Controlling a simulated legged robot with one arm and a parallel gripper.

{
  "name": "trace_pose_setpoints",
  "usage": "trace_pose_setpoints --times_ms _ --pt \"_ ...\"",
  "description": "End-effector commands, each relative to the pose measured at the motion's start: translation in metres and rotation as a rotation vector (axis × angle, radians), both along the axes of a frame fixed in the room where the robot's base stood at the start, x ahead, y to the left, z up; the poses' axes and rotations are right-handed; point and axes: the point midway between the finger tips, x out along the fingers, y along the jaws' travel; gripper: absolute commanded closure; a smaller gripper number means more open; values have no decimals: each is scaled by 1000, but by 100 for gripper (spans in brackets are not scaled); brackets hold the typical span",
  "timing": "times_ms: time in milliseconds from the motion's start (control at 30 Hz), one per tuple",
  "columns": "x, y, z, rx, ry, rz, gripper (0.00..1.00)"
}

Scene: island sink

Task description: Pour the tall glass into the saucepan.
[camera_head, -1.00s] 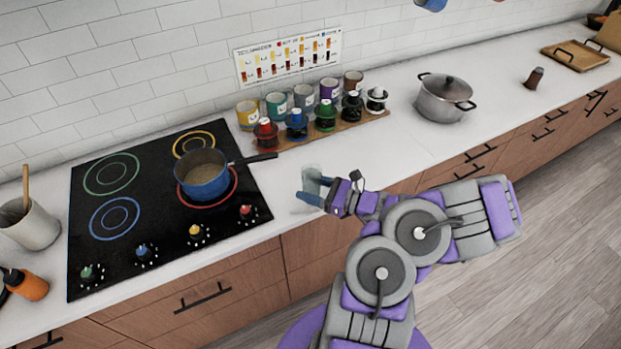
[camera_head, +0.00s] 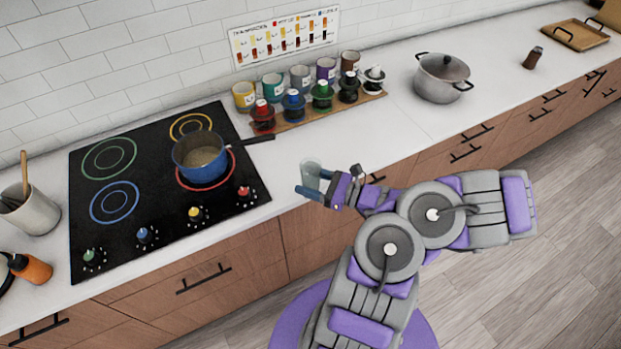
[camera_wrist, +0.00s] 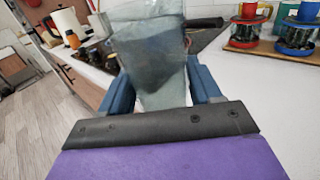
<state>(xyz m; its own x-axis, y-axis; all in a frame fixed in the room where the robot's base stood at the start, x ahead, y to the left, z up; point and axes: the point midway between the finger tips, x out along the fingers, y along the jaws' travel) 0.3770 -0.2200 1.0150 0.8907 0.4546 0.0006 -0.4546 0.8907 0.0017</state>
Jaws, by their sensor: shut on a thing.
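A clear tall glass (camera_head: 311,174) is between the fingers of my gripper (camera_head: 312,187), which is shut on it. The glass stands roughly upright at the counter's front edge, right of the stove; I cannot tell whether it touches the counter. In the wrist view the glass (camera_wrist: 150,60) fills the space between my blue fingers (camera_wrist: 157,88). Its contents are hard to make out. The blue saucepan (camera_head: 205,172) sits on the red-ringed burner, to the left of my gripper and apart from it. It holds something tan, and its dark handle points right.
The black cooktop (camera_head: 112,240) has several coloured knobs along its front. A wooden rack (camera_head: 290,127) of coloured mugs and jars stands behind my gripper. A lidded steel pot (camera_head: 437,85) is farther right. The counter between rack and pot is clear.

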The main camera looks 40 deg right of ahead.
Motion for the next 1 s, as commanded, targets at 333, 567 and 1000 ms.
trace_pose_setpoints --times_ms 333,567,1000 --pt "8 6 1 -1 0 22 73" --pt "33 20 4 -4 2 80 73" --pt "90 62 20 -2 -1 207 73"
